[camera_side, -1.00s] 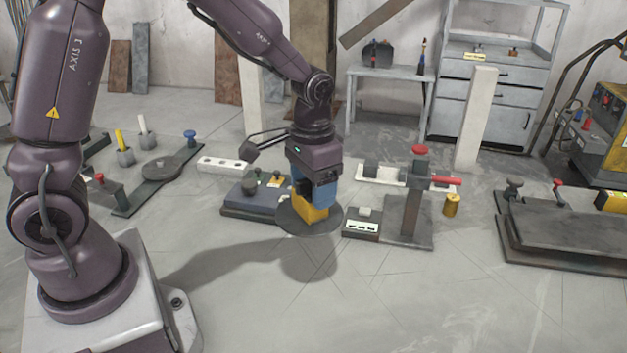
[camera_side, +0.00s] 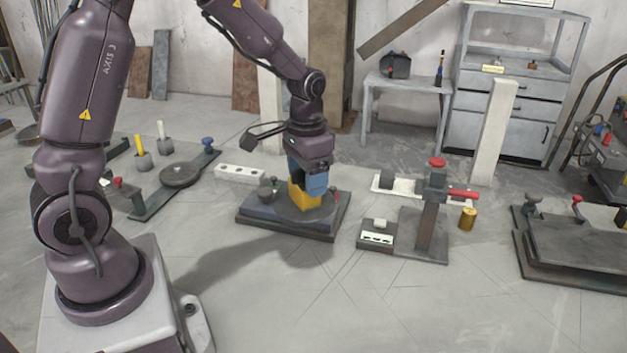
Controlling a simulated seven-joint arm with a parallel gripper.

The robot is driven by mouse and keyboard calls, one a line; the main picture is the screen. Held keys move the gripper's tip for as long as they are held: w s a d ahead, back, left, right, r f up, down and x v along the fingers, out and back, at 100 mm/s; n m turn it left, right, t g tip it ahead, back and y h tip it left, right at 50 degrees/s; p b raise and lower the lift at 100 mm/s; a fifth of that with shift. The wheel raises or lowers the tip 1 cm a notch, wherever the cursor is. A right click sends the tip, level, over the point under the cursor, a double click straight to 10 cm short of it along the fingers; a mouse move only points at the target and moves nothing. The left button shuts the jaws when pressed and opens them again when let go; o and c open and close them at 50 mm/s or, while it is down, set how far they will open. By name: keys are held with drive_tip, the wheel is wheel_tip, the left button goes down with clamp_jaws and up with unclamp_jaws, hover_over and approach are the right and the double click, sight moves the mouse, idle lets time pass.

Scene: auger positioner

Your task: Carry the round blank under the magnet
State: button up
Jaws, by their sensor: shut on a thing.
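The round blank is a flat dark-grey disc (camera_side: 312,214). My gripper (camera_side: 304,197), with blue and yellow parts at its end, is shut on it from above. The disc appears level over the right half of a low dark slab fixture (camera_side: 262,226). I cannot tell whether it touches the slab. The gripper hides the disc's middle. No part is clearly recognisable as the magnet. A post stand (camera_side: 430,215) with a red knob on top and a red side handle stands to the right, apart from the disc.
A small dark block with a white panel (camera_side: 376,238) sits left of the post. A yellow cylinder (camera_side: 467,219) stands right of it. A white socket strip (camera_side: 240,174) lies behind the slab. A heavy plate fixture (camera_side: 575,250) is at far right. The front floor is clear.

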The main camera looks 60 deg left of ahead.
drive_tip(key=shift+s+a, duration=1)
drive_tip(key=shift+a, duration=18.6)
wheel_tip(320, 180, down, 9)
drive_tip(key=shift+f, duration=0.2)
drive_tip(key=shift+w, duration=0.1)
